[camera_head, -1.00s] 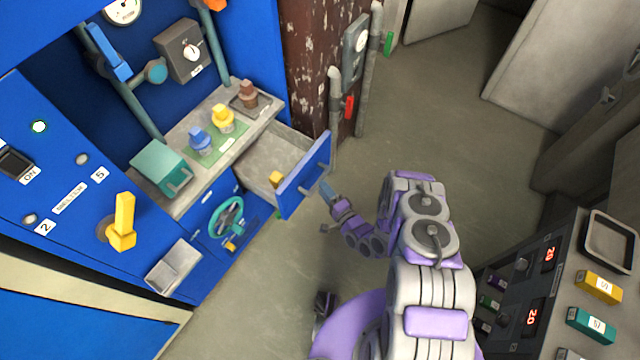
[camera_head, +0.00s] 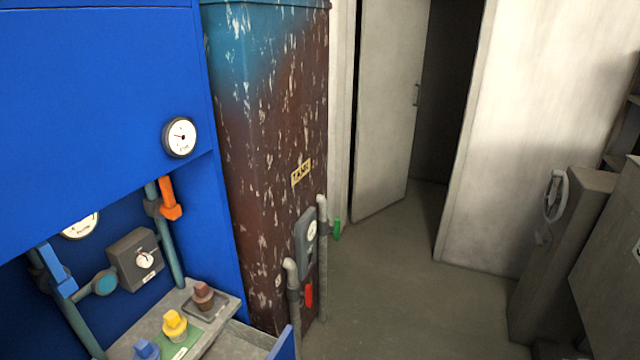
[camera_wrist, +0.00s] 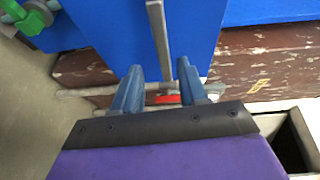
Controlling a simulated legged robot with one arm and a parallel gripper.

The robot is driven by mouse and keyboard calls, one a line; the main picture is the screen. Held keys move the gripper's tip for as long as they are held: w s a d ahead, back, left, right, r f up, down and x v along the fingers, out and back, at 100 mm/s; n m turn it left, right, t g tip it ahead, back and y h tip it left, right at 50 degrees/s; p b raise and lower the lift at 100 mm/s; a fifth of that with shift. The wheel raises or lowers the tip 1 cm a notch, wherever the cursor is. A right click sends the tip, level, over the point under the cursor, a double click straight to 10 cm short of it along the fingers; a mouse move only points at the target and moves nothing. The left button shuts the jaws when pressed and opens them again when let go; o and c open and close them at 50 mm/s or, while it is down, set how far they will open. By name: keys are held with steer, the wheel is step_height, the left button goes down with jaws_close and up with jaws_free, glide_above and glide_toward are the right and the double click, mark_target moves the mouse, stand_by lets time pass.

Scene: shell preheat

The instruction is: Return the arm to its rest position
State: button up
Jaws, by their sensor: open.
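My gripper (camera_wrist: 160,82) shows in the wrist view with two blue fingers spread apart, and nothing is seen held. A grey bar handle (camera_wrist: 158,40) on a blue drawer front (camera_wrist: 115,30) lies beyond the fingers. The bar's lower end appears between the fingertips; I cannot tell whether they touch it. In the head view my arm and gripper are out of the picture. Only the upper edge of the drawer front (camera_head: 284,345) shows there, at the bottom.
Blue, yellow and brown knobbed pieces stand on the counter (camera_head: 231,304). A rusty tank (camera_head: 270,160) stands beside the blue cabinet (camera_head: 90,80), with pipes (camera_head: 322,260) and a red handle (camera_head: 308,294). Open floor (camera_head: 420,270) lies right, before a pale door (camera_head: 385,110). A handwheel (camera_head: 556,195) is at right.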

steer(key=w+d+r+n+g+h, duration=0.3)
steer(key=w+d+r+n+h, duration=0.4)
steer(key=w+r, duration=0.55)
steer(key=s+d+r+g+h, duration=0.2)
steer(key=d+r, duration=0.4)
steer(key=r, duration=0.2)
steer(key=s+d+r+g+h, duration=0.1)
steer(key=s+d+r+h, duration=0.2)
steer(key=d+r, duration=0.4)
steer(key=s+d+r+g+h, duration=0.1)
steer(key=s+d+r+g, duration=0.2)
steer(key=s+r, duration=1.05)
steer(key=s+a+r+g, duration=0.1)
steer(key=s+r+g, duration=0.1)
steer(key=s, duration=1.2)
steer(key=s+a+r+n+g, duration=0.1)
steer(key=s+r+g, duration=0.2)
steer(key=s, duration=1)
steer(key=shift+s+a+r+y, duration=0.15)
steer(key=shift+s+r+y, duration=0.2)
steer(key=shift+r, duration=0.55)
